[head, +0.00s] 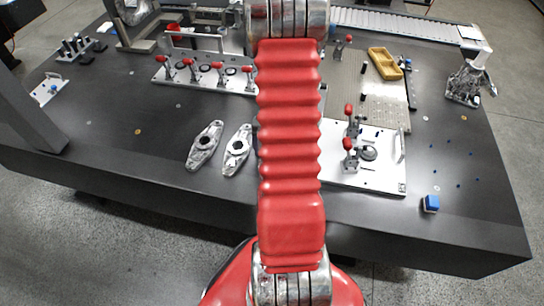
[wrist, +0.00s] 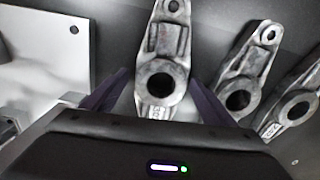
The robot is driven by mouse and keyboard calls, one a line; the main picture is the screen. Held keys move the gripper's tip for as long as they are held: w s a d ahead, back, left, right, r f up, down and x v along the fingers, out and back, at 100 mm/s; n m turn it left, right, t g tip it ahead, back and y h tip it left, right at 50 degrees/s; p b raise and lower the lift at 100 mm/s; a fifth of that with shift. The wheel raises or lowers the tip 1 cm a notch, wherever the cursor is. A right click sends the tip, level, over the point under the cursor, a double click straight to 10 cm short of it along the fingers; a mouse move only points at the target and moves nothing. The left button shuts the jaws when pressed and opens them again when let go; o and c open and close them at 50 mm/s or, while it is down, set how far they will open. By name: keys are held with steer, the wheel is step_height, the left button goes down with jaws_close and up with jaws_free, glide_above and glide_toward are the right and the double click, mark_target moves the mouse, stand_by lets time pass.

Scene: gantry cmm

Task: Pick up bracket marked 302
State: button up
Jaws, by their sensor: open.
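My gripper (wrist: 158,80) is open in the wrist view. Its two dark fingers stand on either side of a grey metal bracket (wrist: 172,45) with a large round hole, with a gap on each side. The near end of this bracket has a small marking that I cannot read with certainty. Two similar brackets lie to its right, a middle one (wrist: 250,60) and a far right one (wrist: 296,108). In the head view two brackets show, a left one (head: 203,148) and a right one (head: 238,150). My red arm hides my gripper there.
A white fixture plate (wrist: 40,45) lies left of the brackets in the wrist view. The dark table (head: 110,115) also carries red-handled clamps (head: 219,72), a yellow tray (head: 384,63) and a blue block (head: 431,204). The table left of the brackets is mostly clear in the head view.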

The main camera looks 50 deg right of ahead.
steer(key=shift+c, duration=0.5)
steer(key=c, duration=1.5)
steer(key=shift+r, duration=5.1)
